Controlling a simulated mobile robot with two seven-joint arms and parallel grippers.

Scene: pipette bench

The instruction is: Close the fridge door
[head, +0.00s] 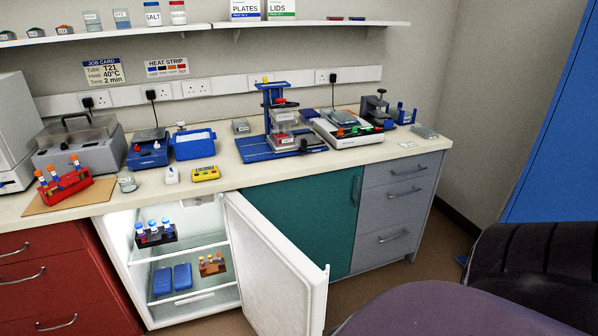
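The small white fridge (205,222) is built in under the bench, and its inside is lit. Its white door (278,268) stands wide open, hinged on the right side of the opening and swung out toward me. A rack of blue-capped tubes (155,234) is on the upper shelf. Blue boxes (172,280) and a small orange rack of tubes (212,265) are lower down. The door's outer face is hidden from this view. Neither of my grippers shows in the head view.
Red drawers (40,285) stand left of the fridge; a teal cupboard (310,222) and grey drawers (395,210) stand right, partly behind the door. Lab devices crowd the bench top (230,178). A dark ribbed shape (540,255) and a purplish rounded surface (450,310) fill the lower right.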

